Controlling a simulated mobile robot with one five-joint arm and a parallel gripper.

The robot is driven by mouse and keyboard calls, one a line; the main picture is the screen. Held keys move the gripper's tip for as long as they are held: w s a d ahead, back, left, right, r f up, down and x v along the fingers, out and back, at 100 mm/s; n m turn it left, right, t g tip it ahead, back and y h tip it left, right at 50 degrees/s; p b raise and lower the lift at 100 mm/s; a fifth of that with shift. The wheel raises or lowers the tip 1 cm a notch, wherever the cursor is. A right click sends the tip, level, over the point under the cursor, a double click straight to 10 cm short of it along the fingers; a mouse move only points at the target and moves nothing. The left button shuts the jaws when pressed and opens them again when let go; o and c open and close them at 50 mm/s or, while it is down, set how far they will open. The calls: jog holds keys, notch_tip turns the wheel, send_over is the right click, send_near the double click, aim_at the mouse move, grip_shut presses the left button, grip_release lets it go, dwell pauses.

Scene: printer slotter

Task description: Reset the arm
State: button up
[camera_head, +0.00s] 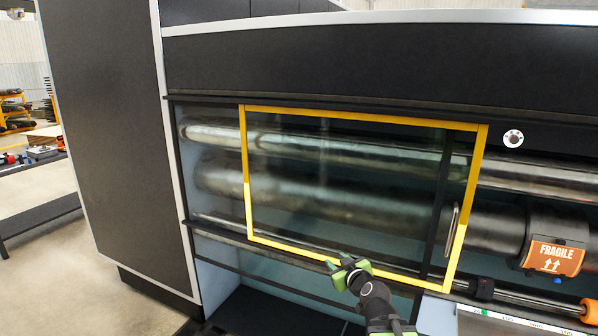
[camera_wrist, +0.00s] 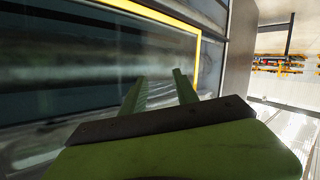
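My gripper (camera_head: 346,263) is in front of the lower edge of the machine's yellow-framed glass door (camera_head: 340,119), in the lower middle of the head view. In the wrist view my gripper (camera_wrist: 160,82) shows two green fingers standing apart with nothing between them. The glass and part of the yellow frame (camera_wrist: 165,17) show beyond the fingers. I cannot tell whether the fingertips touch the glass. The door has a metal handle (camera_head: 452,229) at its right side, well to the right of my gripper.
Metal rollers (camera_head: 210,133) run behind the glass. To the right, a dark cylinder with an orange FRAGILE label (camera_head: 553,257) sits in the open bay. A rod with an orange end (camera_head: 589,311) lies below it. A table (camera_head: 38,190) stands at the far left beside open floor.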

jog(key=s+a+f+g, duration=0.3)
jog(key=s+f+g, duration=0.5)
jog(key=f, duration=0.4)
jog(key=s+d+f+m+g+h, duration=0.2)
jog(key=s+d+m+g, duration=0.1)
jog(key=s, duration=0.4)
jog(key=s+d+f+m+g+h, duration=0.1)
jog(key=s+d+f+m+g, duration=0.2)
jog(key=s, duration=0.4)
jog(key=shift+s+d+h, duration=0.15)
jog(key=shift+d+h, duration=0.25)
jog(key=shift+d, duration=0.35)
jog(key=shift+f, duration=0.1)
